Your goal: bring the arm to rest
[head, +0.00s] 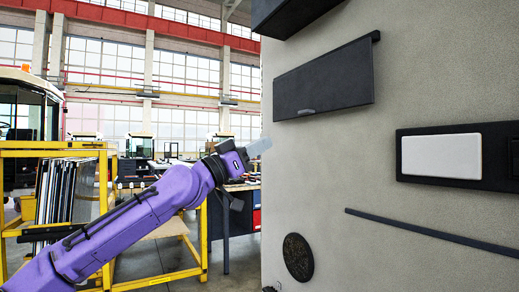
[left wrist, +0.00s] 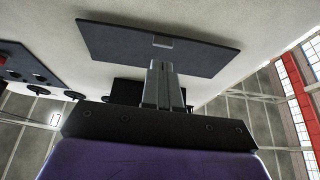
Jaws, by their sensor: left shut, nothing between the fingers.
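My left arm is purple and reaches up from the lower left in the head view. My left gripper (head: 258,147) is at its end, in front of the left edge of a beige panel (head: 340,150). Its grey fingers are together with nothing between them; they also show shut in the left wrist view (left wrist: 163,82). A dark flap (head: 325,80) with a small grey handle (head: 306,112) is on the panel, up and to the right of the gripper. The flap also shows beyond the fingertips in the left wrist view (left wrist: 120,45). My right gripper is in neither view.
On the panel are a dark box (head: 285,12), a white plate in a black frame (head: 441,155), a thin dark bar (head: 430,231) and a round dark disc (head: 298,256). A yellow rack (head: 110,225) with upright sheets stands behind my arm at the left.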

